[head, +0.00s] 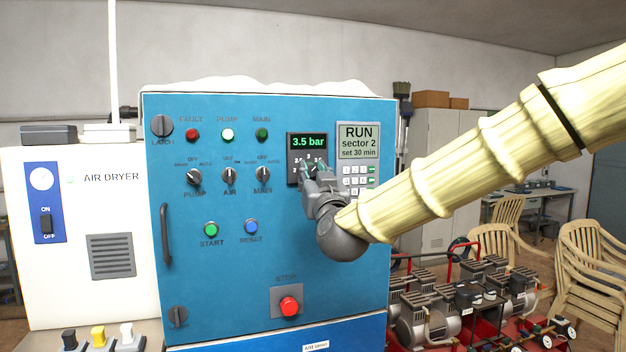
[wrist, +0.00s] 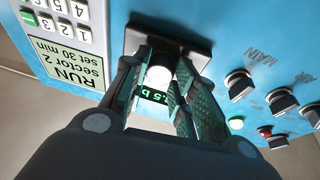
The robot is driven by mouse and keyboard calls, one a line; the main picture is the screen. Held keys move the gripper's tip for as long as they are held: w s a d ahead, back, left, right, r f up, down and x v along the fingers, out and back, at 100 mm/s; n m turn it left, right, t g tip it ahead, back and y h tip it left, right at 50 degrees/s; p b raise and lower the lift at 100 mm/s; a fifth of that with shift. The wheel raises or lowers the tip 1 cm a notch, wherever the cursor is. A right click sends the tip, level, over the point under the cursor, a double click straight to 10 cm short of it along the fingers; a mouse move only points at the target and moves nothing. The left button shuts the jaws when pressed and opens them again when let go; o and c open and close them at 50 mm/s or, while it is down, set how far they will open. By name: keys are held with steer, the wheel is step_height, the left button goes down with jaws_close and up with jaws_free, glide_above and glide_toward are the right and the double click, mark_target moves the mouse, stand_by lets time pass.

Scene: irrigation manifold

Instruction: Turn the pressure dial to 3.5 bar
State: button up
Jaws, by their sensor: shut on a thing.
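The pressure dial (wrist: 160,77) is a pale round knob on a dark plate on the blue control cabinet. In the wrist view, which is turned over, my gripper (wrist: 159,84) has one finger on each side of the knob and is shut on it. In the head view my gripper (head: 313,170) reaches the dial plate from the lower right and covers most of the knob. The green display (head: 309,142) above the dial reads 3.5 bar. In the wrist view the display (wrist: 154,97) is partly hidden by a finger.
A RUN sector 2 panel with keypad (head: 358,141) is close right of the dial. Switches such as MAIN (head: 263,175) are to its left. A red STOP button (head: 289,306) is below. Compressors (head: 445,310) and chairs (head: 590,265) stand at the right.

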steer(key=shift+r, duration=0.1)
steer(key=o, duration=1)
steer(key=shift+d, duration=0.1)
steer(key=shift+o, duration=0.2)
steer(key=v, duration=1.2)
steer(key=shift+d, duration=0.1)
